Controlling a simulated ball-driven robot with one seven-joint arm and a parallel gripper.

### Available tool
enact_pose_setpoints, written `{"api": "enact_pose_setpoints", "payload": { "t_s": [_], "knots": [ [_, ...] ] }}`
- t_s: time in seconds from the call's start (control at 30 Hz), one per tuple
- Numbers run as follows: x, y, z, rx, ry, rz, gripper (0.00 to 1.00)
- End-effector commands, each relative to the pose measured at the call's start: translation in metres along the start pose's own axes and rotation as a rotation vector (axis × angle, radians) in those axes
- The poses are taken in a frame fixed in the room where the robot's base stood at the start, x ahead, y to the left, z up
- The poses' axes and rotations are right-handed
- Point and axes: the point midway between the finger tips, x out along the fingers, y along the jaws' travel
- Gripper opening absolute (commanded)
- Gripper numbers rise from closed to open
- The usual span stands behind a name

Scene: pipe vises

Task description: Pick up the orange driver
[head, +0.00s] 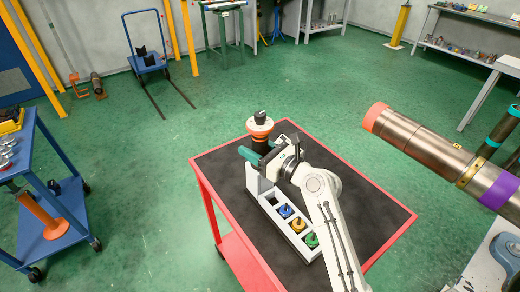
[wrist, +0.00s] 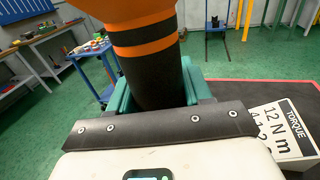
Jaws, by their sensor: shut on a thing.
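My gripper (head: 254,152) is shut on the driver, over the far end of the red cart. The driver's lower end is hidden behind my gripper. The white rack (head: 297,242) is on the cart beside my arm, with an empty slot near its far end. It holds a blue driver (head: 285,211), a yellow driver (head: 299,225) and a green driver (head: 311,240).
The red cart (head: 372,206) has a dark top, clear on the right. A white torque sign (wrist: 288,128) is close by my gripper. A big pipe (head: 415,138) juts in from the right. A blue cart (head: 62,245) stands at left. Green floor is open behind.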

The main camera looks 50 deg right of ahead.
Motion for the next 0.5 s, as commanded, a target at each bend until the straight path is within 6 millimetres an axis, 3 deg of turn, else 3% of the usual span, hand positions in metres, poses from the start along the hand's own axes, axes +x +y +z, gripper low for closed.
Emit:
{"api": "enact_pose_setpoints", "payload": {
  "t_s": [0.3, 0.5],
  "knots": [
    [-0.0002, 0.0, -0.0002, 0.0, 0.001, 0.0, 0.01],
    [0.0001, -0.0003, 0.0026, -0.002, -0.004, -0.001, 0.0]
  ]
}}
